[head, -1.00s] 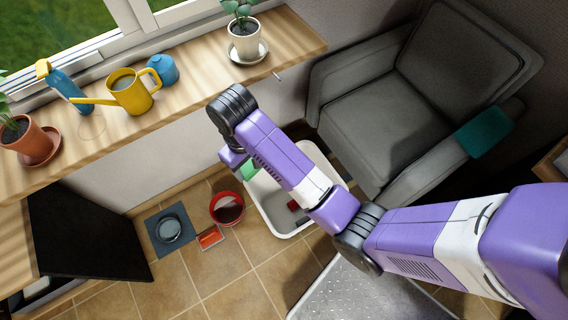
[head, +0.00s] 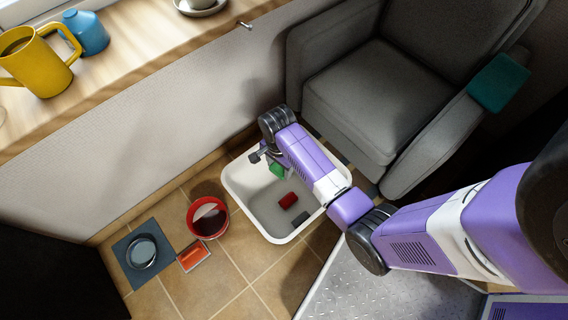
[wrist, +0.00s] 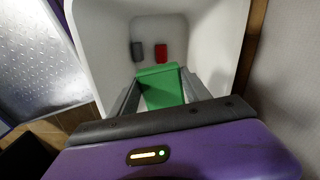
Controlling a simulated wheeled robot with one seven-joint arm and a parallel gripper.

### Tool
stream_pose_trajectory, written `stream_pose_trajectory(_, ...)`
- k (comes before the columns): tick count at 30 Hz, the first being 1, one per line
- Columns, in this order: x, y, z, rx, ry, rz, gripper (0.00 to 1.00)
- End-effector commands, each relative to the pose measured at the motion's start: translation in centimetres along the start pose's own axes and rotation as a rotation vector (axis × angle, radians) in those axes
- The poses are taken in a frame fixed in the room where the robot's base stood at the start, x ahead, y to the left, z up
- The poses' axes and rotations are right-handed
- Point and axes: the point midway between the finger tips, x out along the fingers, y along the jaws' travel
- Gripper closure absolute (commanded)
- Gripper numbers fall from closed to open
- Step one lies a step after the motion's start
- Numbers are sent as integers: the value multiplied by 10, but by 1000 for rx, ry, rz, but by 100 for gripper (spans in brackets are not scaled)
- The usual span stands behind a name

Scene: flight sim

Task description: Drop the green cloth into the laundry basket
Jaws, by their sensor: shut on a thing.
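My gripper (head: 268,158) is shut on the green cloth (head: 278,170), with a finger on each side of it in the wrist view (wrist: 162,88). The cloth hangs from the fingers, over the opening of the white laundry basket (head: 238,190). The basket stands on the tiled floor between the wall and the armchair. Inside it lie a red item (head: 288,200) and a dark grey item (head: 301,219), both clear of the cloth in the wrist view. My arm hides part of the basket's right side.
A grey armchair (head: 375,100) with a teal cloth (head: 498,82) on its arm stands right of the basket. A red bucket (head: 192,219), an orange-red tray (head: 194,256) and a bowl (head: 142,251) on a blue-grey mat are left of it. A wooden sill (head: 130,75) runs above.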

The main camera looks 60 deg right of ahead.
Motion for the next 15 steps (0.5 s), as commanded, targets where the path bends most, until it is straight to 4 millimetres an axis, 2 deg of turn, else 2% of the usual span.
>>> stream_pose_trajectory(1,18,3,-5,51,0,1,84)
stream_pose_trajectory(3,26,6,-9,107,1,-1,84)
stream_pose_trajectory(15,50,10,-13,168,2,-1,84)
